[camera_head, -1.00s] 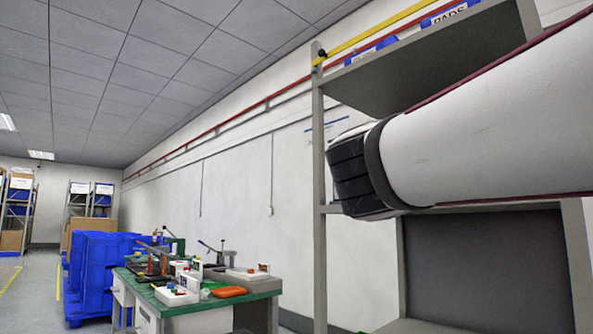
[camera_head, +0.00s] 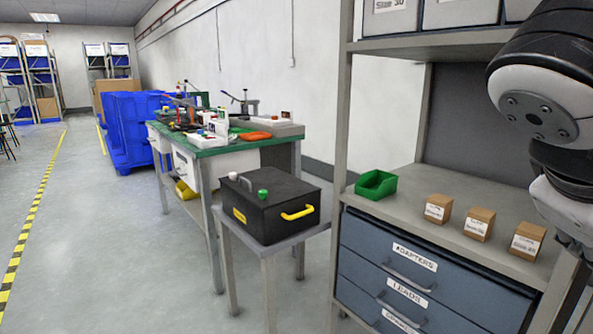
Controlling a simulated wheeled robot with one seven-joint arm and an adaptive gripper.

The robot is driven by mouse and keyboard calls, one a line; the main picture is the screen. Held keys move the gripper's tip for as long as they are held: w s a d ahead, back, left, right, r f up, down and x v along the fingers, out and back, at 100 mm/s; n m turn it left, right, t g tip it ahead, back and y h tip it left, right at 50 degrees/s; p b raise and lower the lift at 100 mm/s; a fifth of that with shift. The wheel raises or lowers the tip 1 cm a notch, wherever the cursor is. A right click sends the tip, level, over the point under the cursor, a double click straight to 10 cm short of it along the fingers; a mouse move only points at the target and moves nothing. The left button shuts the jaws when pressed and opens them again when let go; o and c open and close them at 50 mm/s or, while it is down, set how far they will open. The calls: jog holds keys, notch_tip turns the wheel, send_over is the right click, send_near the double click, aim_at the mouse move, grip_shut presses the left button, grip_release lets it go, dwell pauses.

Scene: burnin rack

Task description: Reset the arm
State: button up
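My arm (camera_head: 545,95) shows at the right edge of the head view, in front of the grey rack. A dark rounded joint with a bolted plate faces the camera, with lighter links below it. The arm's lower end runs out of the picture at the right, near the small boxes on the rack's shelf. I cannot make out any gripper fingers in the view.
The grey rack (camera_head: 346,130) holds a green bin (camera_head: 376,184) and small brown boxes (camera_head: 479,223) above blue drawers (camera_head: 412,267). A black case with a yellow handle (camera_head: 272,207) sits on a small stand. A green-topped workbench (camera_head: 226,143) stands behind. Floor at left is clear.

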jog(key=s+a+f+m+g+y, duration=0.2)
jog(key=s+a+f+g+y, duration=0.2)
jog(key=s+a+f+y, duration=0.8)
notch_tip(320, 180, up, 31)
jog(key=t+h+p, duration=0.2)
jog(key=t+p, duration=0.2)
jog(key=p, duration=2.9)
jog(key=shift+s+h, duration=0.2)
jog(key=shift+h, duration=0.2)
